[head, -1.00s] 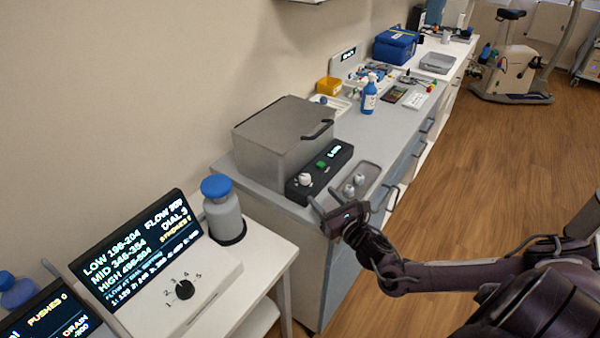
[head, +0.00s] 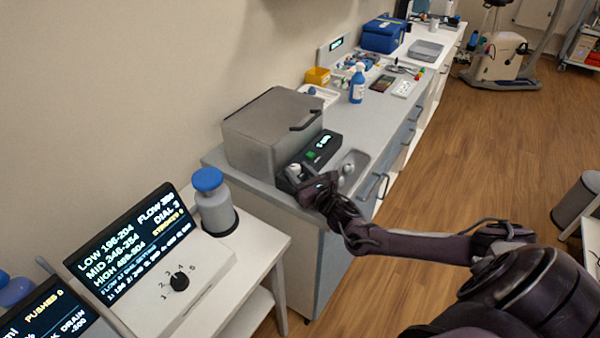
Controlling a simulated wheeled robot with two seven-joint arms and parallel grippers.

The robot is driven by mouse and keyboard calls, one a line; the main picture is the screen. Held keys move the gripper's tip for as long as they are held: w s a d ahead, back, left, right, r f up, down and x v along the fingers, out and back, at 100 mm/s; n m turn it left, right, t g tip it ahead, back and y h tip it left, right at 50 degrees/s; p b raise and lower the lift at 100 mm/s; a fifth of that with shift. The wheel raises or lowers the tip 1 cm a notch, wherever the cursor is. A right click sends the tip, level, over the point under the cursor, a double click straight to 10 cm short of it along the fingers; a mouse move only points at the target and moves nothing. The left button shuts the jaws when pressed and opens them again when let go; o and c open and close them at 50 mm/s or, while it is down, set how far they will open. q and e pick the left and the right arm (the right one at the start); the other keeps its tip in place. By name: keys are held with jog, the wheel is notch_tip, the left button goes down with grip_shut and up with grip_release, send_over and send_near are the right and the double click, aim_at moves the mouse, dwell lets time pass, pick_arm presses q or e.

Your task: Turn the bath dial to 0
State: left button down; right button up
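The grey bath box (head: 270,135) with a dark handle on its lid stands on the counter. Its black front panel (head: 326,146) carries a green button (head: 312,155), a small lit display (head: 323,141) and a pale dial (head: 293,171) at the left end. My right gripper (head: 304,179) is at the dial end of the panel and partly covers the dial. The fingers are too small and overlapped to tell their opening or whether they touch the dial. My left gripper is not in view.
A grey tray (head: 356,160) lies beside the panel, partly behind my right gripper. At left, a white table holds a screen and a black numbered knob (head: 179,282), with a blue-capped bottle (head: 213,205) behind. A blue spray bottle (head: 357,84) stands farther back.

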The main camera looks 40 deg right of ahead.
jog(key=c, duration=0.6)
jog(key=shift+d+f+n+y+b, duration=0.15)
jog(key=shift+d+n+y+b, duration=0.1)
jog(key=shift+n+y+b, duration=0.7)
jog(key=shift+c, duration=0.2)
jog(key=n+y+b, duration=0.1)
jog(key=y, duration=0.1)
jog(key=n+g+y+b, duration=0.1)
jog(key=y+b, duration=0.1)
jog(key=n+y+b, duration=0.1)
jog(key=y+b, duration=0.1)
jog(key=shift+w+d+f+g, duration=0.1)
jog(key=shift+w+d+g, duration=0.05)
jog(key=shift+d+g, duration=0.2)
pick_arm(q)
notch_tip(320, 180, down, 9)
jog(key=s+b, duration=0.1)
jog(key=b, duration=0.1)
pick_arm(e)
jog(key=shift+r+n+g+y, duration=0.25)
jog(key=shift+n+y, duration=0.3)
jog(key=shift+y, duration=0.1)
jog(key=o, duration=1)
jog(key=shift+d, duration=0.1)
jog(key=shift+c, duration=0.2)
